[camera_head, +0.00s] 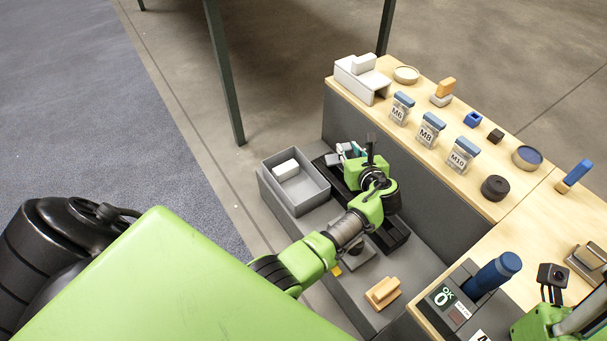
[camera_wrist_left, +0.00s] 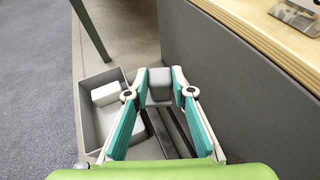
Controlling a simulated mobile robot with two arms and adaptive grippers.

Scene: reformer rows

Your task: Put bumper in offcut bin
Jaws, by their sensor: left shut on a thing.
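My left gripper (camera_head: 352,152) is over the low grey shelf, just right of the grey open box that is the offcut bin (camera_head: 322,196). In the left wrist view, its teal-padded fingers (camera_wrist_left: 159,82) are shut on a small grey block, the bumper (camera_wrist_left: 160,92), held between the fingertips. The bumper is mostly hidden in the head view. The bin also shows in the left wrist view (camera_wrist_left: 90,137), left of the fingers, with a white block (camera_wrist_left: 106,94) inside. My right gripper (camera_head: 575,318) is partly in view at the lower right; its jaws are unclear.
A black tray-like base (camera_head: 398,236) lies under my left arm. An orange-tan block (camera_head: 383,292) sits on the shelf's near end. The wooden bench (camera_head: 460,190) on the right holds labelled bins, a white stand (camera_head: 362,80) and round dishes. Floor left of the shelf is open.

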